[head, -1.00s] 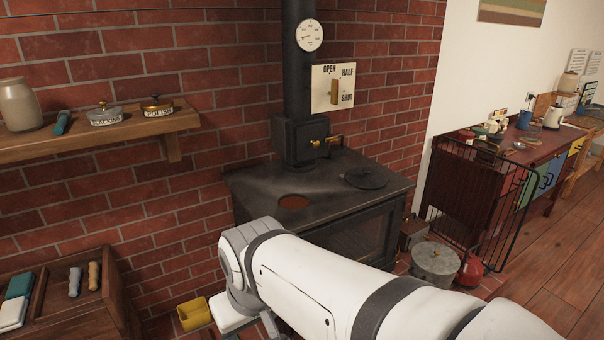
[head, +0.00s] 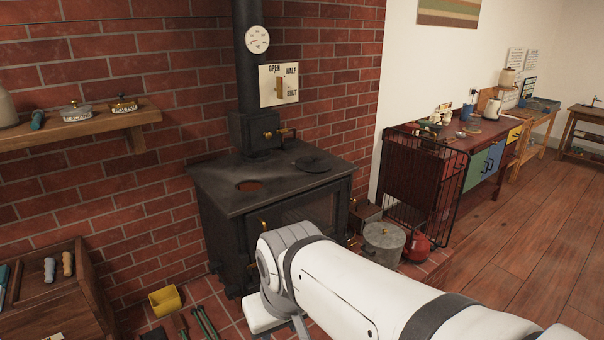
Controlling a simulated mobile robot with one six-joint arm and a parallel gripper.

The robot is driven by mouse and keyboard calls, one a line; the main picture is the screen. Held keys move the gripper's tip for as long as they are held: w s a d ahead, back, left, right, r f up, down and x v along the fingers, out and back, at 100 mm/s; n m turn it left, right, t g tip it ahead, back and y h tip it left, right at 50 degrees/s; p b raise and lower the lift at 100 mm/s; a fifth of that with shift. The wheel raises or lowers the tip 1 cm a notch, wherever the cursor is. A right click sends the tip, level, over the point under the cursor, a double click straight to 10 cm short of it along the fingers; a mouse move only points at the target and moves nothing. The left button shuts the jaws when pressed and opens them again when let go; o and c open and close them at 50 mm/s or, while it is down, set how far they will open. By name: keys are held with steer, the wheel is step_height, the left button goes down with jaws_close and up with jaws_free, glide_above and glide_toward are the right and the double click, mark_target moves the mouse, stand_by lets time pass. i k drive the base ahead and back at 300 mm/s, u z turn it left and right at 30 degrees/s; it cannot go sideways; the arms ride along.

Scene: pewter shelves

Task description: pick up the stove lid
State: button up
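The stove lid (head: 314,164) is a round, flat black disc. It lies on the right part of the black stove's top (head: 225,205), near the back. An open round hole (head: 248,185) with a reddish inside shows in the stove top, to the lid's left. My gripper (head: 276,318) is at the bottom of the view, below and in front of the stove and apart from the lid. My white arm and the frame edge hide most of it, so its fingers do not show clearly.
The stovepipe and damper plate (head: 279,85) rise behind the stove top. A metal bin (head: 383,243), a red kettle (head: 416,247) and a black wire guard (head: 418,185) stand to the right. A yellow tub (head: 165,300) sits at lower left. Wooden floor is clear at right.

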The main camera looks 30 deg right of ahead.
mark_target(311, 164)
steer(key=u, duration=0.1)
steer(key=k, duration=0.5)
steer(key=z, duration=1.7)
steer(key=i, duration=2.05)
steer(key=u, duration=0.7)
